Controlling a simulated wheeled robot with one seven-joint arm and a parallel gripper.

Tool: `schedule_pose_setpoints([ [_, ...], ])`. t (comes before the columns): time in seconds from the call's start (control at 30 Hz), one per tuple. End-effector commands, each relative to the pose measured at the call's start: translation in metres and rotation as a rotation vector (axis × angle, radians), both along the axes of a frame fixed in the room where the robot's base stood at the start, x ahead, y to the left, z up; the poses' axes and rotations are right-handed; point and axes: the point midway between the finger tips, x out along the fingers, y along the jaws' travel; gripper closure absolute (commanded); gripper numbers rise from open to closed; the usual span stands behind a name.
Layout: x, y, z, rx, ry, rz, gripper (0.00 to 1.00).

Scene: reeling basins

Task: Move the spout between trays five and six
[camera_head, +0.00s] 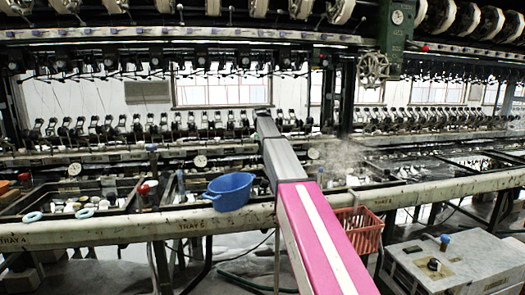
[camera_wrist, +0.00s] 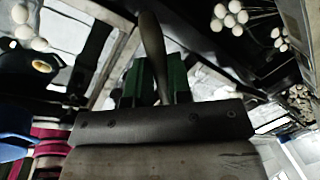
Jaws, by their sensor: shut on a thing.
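In the wrist view, the green fingers of my gripper (camera_wrist: 155,85) are shut on a long, tapered, dull-brown piece, which I take to be the spout (camera_wrist: 151,38). It points away from me between the fingers, and its lower part is hidden by the gripper body. In the head view my arm reaches forward over the basins, and it hides the gripper and the spout. A tray label (camera_head: 192,226) is on the front rail left of my arm, and another label (camera_head: 379,202) is to the right. Their numbers are hard to read.
A blue bowl (camera_head: 230,191) sits on the front rail close left of my arm. A red basket (camera_head: 359,229) hangs right of it. Steam (camera_head: 337,157) rises over the right basin. White cocoons (camera_wrist: 231,14) hang near the fingers in the wrist view. Reeling machinery (camera_head: 120,128) fills the back.

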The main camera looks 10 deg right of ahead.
Motion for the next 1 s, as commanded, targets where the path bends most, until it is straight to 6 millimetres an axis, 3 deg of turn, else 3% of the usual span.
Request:
schedule_pose_setpoints([
  [0.5, 0.023, -0.024, 0.001, 0.000, -0.003, -0.351, 1.00],
  [1.0, 0.025, -0.029, 0.001, 0.000, -0.003, -0.424, 1.00],
])
